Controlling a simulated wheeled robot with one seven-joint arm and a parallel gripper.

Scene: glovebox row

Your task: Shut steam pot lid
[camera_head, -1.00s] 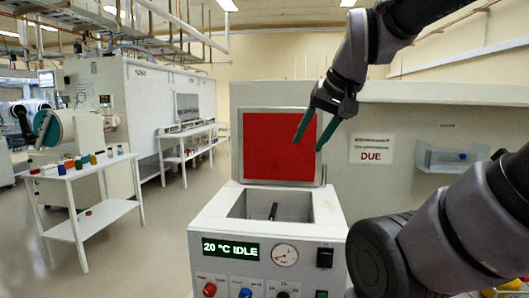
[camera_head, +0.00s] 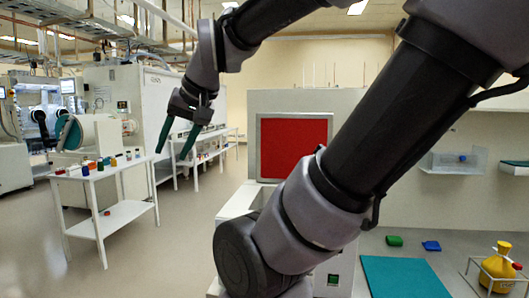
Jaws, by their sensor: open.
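The steam pot's lid (camera_head: 293,146) stands upright and open, with its red inner face and grey rim towards me. The white steam pot body (camera_head: 339,268) is below it, mostly hidden behind my own arm; its chamber opening and most of its front panel cannot be seen. My gripper (camera_head: 171,147) hangs to the left of the lid, pointing down, with its two teal fingers spread apart and nothing between them. It is clear of the lid in the picture.
A white trolley (camera_head: 107,221) with several small coloured items stands at left. Open floor lies between trolley and pot.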

